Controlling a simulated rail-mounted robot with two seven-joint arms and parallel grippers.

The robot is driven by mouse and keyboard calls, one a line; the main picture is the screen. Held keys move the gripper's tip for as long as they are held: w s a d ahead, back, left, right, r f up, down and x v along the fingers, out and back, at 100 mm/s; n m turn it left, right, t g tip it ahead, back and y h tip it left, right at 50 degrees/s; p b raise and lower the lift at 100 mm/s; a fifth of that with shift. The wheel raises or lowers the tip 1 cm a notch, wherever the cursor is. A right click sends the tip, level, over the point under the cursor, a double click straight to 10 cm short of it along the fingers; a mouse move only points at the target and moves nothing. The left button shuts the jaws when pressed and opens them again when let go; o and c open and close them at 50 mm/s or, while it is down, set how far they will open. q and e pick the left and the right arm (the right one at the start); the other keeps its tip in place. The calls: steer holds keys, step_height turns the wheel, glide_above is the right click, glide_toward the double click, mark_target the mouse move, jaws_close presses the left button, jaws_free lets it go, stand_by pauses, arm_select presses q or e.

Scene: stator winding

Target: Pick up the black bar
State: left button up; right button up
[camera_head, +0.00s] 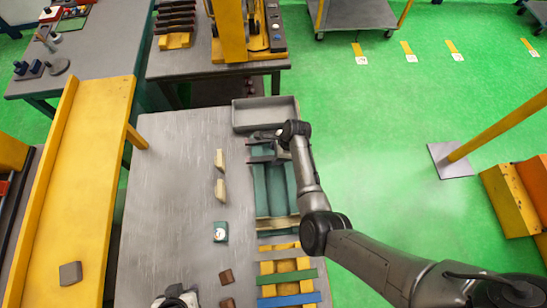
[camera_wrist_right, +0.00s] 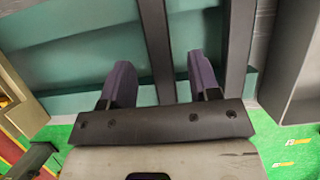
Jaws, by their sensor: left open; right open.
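Two long black bars lie side by side across the teal tray (camera_head: 261,200). One black bar (camera_wrist_right: 157,30) is in the middle of the right wrist view, and a second black bar (camera_wrist_right: 239,45) is to its right. My right gripper (camera_wrist_right: 160,62) is open and empty, with one dark finger on each side of the middle bar in that view. I cannot tell whether the fingers touch it. In the head view my right gripper (camera_head: 264,138) is over the far end of the tray.
A grey bin (camera_head: 264,125) stands beyond the tray, close to the right gripper. Cream blocks (camera_head: 220,160) and a teal part (camera_head: 220,232) lie on the grey table (camera_head: 170,200). A yellow rack with green and blue bars (camera_head: 287,275) is nearer. A yellow chute (camera_head: 75,190) is left.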

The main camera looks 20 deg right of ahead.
mark_target(273, 158)
steer(key=shift+x, duration=1.2)
jaws_close()
